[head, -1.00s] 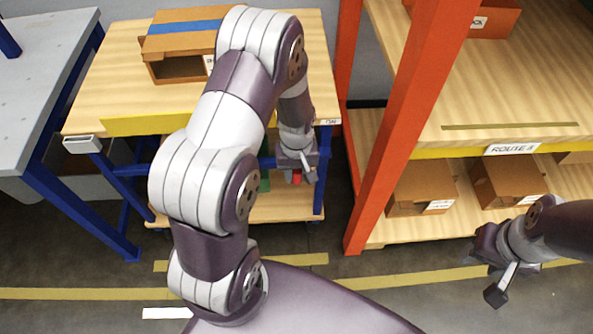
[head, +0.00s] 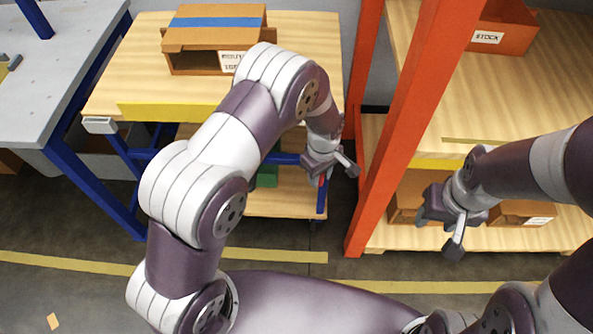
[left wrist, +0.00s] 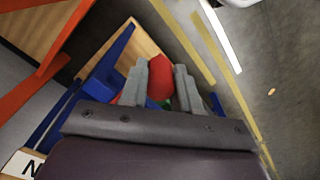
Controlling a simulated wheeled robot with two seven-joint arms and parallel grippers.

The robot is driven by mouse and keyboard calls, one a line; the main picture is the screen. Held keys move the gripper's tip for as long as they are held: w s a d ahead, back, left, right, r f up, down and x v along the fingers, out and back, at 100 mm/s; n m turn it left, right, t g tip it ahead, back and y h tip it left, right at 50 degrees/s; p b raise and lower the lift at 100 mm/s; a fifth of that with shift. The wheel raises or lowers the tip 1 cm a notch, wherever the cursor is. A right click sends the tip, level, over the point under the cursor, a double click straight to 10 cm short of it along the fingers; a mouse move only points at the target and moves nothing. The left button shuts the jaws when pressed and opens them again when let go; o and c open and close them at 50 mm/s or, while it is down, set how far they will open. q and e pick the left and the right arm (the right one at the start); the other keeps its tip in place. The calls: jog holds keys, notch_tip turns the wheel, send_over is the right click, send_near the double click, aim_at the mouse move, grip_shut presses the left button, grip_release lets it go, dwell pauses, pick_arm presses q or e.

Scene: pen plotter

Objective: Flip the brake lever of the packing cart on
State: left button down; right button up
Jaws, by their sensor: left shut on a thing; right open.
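The packing cart (head: 295,62) has a wooden top with a yellow front strip, a blue frame and a lower wooden shelf. Its red brake lever (left wrist: 160,78) shows between the two grey fingers of my left gripper (left wrist: 160,88) in the left wrist view. That gripper is shut on it. In the head view my left gripper (head: 323,172) is low at the cart's right front leg, and only a sliver of red shows below it. The lever's base and exact tilt are hidden. My right gripper (head: 442,232) is open and empty in front of the rack's lower shelf.
An orange rack post (head: 395,140) stands close to the right of the left gripper. Cardboard boxes (head: 520,214) sit on the rack's lower shelf. A grey bench (head: 60,90) is at left. An open carton (head: 215,38) stands on the cart.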

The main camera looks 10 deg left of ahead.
pick_arm(q)
jog(key=shift+w+d+n+p, duration=0.15)
jog(key=shift+w+d+n, duration=0.35)
jog(key=shift+d+n, duration=0.5)
jog(key=shift+w+d+n+p, duration=0.15)
jog(key=shift+w+d+n, duration=0.45)
jog(key=shift+n, duration=0.6)
jog(key=shift+s+d, duration=0.15)
jog(key=c, duration=0.8)
grip_release()
jog(key=shift+r, duration=0.1)
notch_tip(320, 180, up, 12)
jog(key=p, duration=0.1)
jog(key=shift+r, duration=0.25)
